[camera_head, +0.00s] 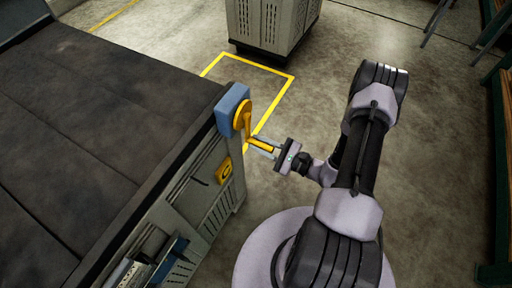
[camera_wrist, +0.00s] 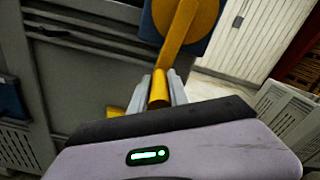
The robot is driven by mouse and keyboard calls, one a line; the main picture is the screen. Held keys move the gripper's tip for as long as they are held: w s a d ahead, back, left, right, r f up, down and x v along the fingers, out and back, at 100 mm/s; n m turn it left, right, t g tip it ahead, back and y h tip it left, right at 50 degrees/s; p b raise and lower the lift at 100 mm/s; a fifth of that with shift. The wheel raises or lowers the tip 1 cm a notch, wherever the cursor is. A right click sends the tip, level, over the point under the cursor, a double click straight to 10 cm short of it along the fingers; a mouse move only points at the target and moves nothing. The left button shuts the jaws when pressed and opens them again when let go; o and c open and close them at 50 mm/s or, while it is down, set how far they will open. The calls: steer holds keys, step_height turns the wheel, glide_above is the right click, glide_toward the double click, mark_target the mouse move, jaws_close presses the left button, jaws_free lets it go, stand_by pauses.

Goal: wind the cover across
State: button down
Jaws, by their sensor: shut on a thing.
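A yellow crank (camera_head: 243,120) sits on a blue housing (camera_head: 231,106) at the corner of the grader. Its yellow handle (camera_head: 260,146) sticks out to the right. My gripper (camera_head: 264,148) is shut on this handle. In the wrist view the crank arm (camera_wrist: 184,32) runs up from the handle (camera_wrist: 159,88), which lies between the two grey fingers of my gripper (camera_wrist: 160,90). A dark cover (camera_head: 95,110) lies over the top of the grader. How the cover joins the crank is hidden.
A yellow fitting (camera_head: 224,170) is on the grader's side panel below the crank. A grey vented cabinet (camera_head: 271,24) stands at the back beyond a yellow floor line (camera_head: 284,75). Green framing (camera_head: 497,180) stands at the right. The floor between is clear.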

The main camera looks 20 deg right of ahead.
steer(key=shift+w+d+n, duration=0.3)
steer(key=shift+d+n, duration=0.05)
steer(key=shift+n, duration=0.15)
steer(key=c, duration=1.3)
jaws_free()
steer(key=shift+d, duration=0.1)
steer(key=shift+o, duration=0.2)
steer(key=p+v, duration=0.3)
steer(key=v, duration=1.4)
steer(key=shift+s+d+f, duration=0.1)
steer(key=shift+s+d, duration=0.05)
